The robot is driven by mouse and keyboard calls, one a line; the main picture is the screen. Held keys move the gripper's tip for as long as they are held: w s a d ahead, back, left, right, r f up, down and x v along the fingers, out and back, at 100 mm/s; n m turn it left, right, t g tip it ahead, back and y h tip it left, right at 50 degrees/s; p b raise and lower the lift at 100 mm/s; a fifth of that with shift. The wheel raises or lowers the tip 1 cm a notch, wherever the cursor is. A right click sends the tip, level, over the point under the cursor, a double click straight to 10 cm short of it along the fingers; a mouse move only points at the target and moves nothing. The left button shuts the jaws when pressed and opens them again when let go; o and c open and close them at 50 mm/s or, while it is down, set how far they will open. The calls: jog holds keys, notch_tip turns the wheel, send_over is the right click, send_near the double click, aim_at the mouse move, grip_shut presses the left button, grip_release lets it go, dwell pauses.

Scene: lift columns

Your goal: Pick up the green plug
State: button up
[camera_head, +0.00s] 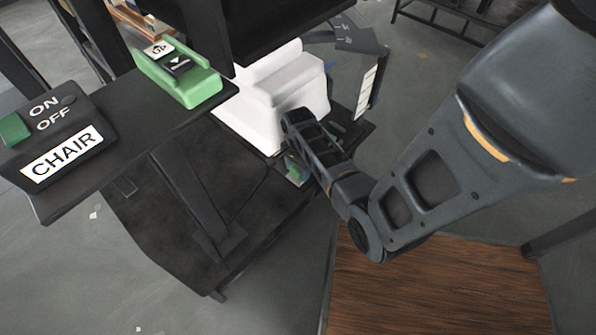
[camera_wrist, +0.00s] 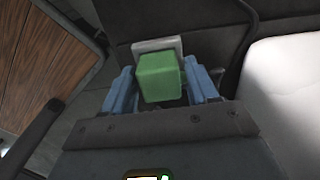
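The green plug (camera_wrist: 160,78) is a block in the middle of the wrist view, in front of a pale grey plate (camera_wrist: 143,47). My gripper (camera_wrist: 161,82) has one blue finger on each side of the plug. The fingers look very close to its sides, but I cannot tell whether both press on it. In the head view my arm reaches down beside a white box, and the fingertips are not clearly visible there. A small green part (camera_head: 294,170) shows low beside my arm; I cannot tell whether it is the same plug.
A white box (camera_head: 289,85) stands close to my arm. A dark shelf carries a green holder (camera_head: 178,82) and a CHAIR switch panel (camera_head: 58,140). A dark cable (camera_wrist: 243,45) runs right of the plug. A wooden board (camera_head: 435,290) lies at lower right.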

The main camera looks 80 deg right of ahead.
jog(key=c, duration=0.7)
jog(key=shift+r, duration=0.1)
jog(key=shift+r, duration=0.25)
notch_tip(320, 180, up, 4)
jog(key=shift+f+p, duration=0.1)
jog(key=shift+p, duration=1)
jog(key=s+a+r+p, duration=0.1)
jog(key=s+r, duration=0.1)
jog(key=s, duration=0.1)
jog(key=s+a+r+p, duration=0.1)
jog(key=s+r, duration=0.1)
jog(key=s, duration=0.2)
jog(key=s+a+r+p, duration=0.1)
jog(key=s+r, duration=0.1)
jog(key=s, duration=0.2)
jog(key=shift+a+r, duration=0.25)
